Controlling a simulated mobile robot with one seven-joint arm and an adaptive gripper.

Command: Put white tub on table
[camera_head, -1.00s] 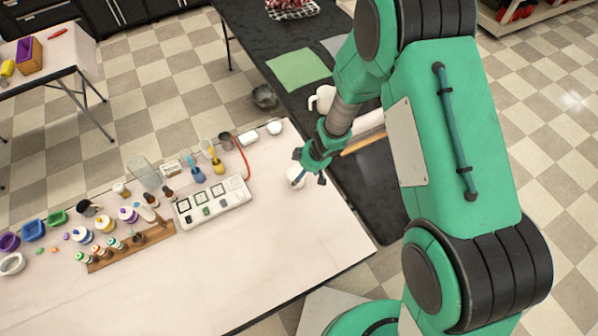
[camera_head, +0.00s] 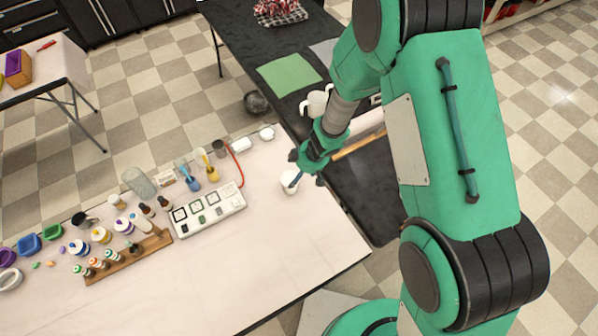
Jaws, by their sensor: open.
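A small white tub (camera_head: 289,186) stands on the white table (camera_head: 290,240), near its right edge. My gripper (camera_head: 294,180) is open and right at the tub, with a finger over its upper part. The arm comes in from the upper right and hides part of the tub. I cannot tell whether the fingers touch it.
A white tray with square cells (camera_head: 208,212) lies left of the tub. A wooden rack of small bottles (camera_head: 128,257) stands farther left. A black table (camera_head: 290,95) with a green mat (camera_head: 290,74) adjoins behind. The front of the white table is clear.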

